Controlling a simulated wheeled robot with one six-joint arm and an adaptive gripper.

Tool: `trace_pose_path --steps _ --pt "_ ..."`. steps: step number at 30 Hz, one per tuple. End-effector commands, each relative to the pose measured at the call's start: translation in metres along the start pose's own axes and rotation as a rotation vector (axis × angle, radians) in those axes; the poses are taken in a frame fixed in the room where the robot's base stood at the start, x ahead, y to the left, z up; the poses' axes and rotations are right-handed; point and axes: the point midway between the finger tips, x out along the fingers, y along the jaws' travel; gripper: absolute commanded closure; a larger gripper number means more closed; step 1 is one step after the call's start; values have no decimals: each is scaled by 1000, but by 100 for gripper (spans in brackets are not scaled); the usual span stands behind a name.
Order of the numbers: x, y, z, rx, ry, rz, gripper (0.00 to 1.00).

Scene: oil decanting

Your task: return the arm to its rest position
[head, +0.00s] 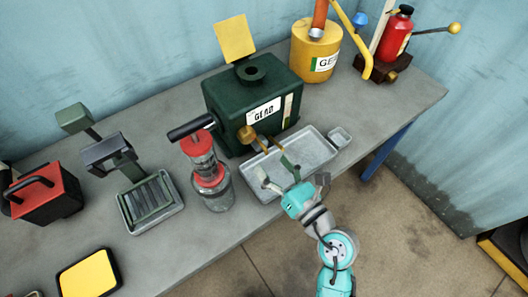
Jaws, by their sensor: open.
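My arm (336,250), teal and grey, reaches up from the lower right over the bench's front edge. My gripper (293,180) is open over the front of a grey metal tray (322,147), its fingers spread, and nothing shows held in it. I cannot tell how high it is above the tray. A dark green box tank marked GEAR (225,100) stands behind the tray, with a brass tap (247,134) at its front. A clear jar with a red collar and black handle (210,185) stands left of the tray.
A yellow GEAR can (313,55) and a red bottle (396,35) stand at the back right. A slatted tray (148,202), a red box (45,192) and a yellow pad (88,277) are left. Floor is open right of the arm.

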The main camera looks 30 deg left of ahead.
Motion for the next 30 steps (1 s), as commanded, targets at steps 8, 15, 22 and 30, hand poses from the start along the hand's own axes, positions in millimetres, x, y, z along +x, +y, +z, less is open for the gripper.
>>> trace_pose_path --steps 8,15,22,30 --pt "-13 0 0 -1 -1 0 26" --pt "-12 0 0 -1 -1 0 26" --pt "-12 0 0 0 -1 0 26" --pt "-50 11 -8 225 -88 6 26"
